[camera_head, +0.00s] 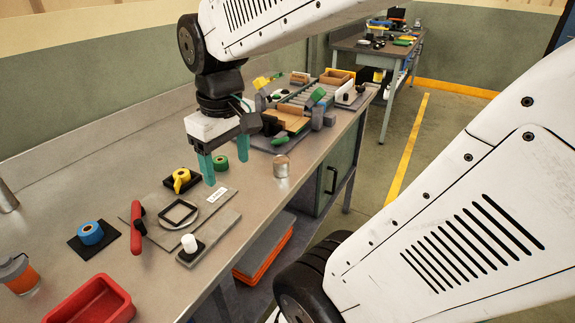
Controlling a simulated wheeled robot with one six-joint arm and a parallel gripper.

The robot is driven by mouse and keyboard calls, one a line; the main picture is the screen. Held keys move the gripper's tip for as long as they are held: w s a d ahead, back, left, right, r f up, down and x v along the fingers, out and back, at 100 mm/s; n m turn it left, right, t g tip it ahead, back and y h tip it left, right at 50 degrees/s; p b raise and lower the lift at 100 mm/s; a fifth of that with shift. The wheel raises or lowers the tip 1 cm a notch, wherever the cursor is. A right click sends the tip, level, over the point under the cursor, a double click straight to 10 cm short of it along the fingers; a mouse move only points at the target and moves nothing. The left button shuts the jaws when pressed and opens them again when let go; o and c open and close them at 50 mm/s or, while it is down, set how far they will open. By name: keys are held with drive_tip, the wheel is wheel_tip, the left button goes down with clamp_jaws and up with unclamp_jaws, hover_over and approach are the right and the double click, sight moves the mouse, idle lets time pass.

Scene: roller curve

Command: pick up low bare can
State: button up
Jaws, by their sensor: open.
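A short bare metal can (281,168) stands upright near the front edge of the workbench, right of the middle. My gripper (226,171) hangs to the left of the can, pointing down, with its two teal fingers apart. A green tape roll (220,163) shows just behind and between the fingers. I cannot tell exactly how high the fingertips are above the bench.
A roller conveyor (300,97) with wooden boxes and green parts stands behind.

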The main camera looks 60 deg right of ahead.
drive_tip(key=w+d+f, duration=0.3)
drive_tip(key=w+d, duration=0.2)
drive_tip(key=d, duration=0.5)
hover_over(281, 159)
drive_tip(key=a, duration=0.1)
drive_tip(key=shift+g, duration=0.4)
drive_tip(key=f, duration=0.5)
drive_tip(key=shift+w, duration=0.3)
drive_tip(key=shift+s+d+f, duration=0.1)
drive_tip(key=shift+d+f, duration=0.45)
drive_tip(key=shift+f, duration=0.1)
drive_tip(key=f, duration=0.6)
drive_tip(key=shift+s+a+f, duration=0.1)
drive_tip(key=shift+s+f, duration=0.1)
drive_tip(key=shift+s, duration=0.1)
drive_tip(key=shift+f, duration=0.3)
drive_tip(key=c, duration=1.1)
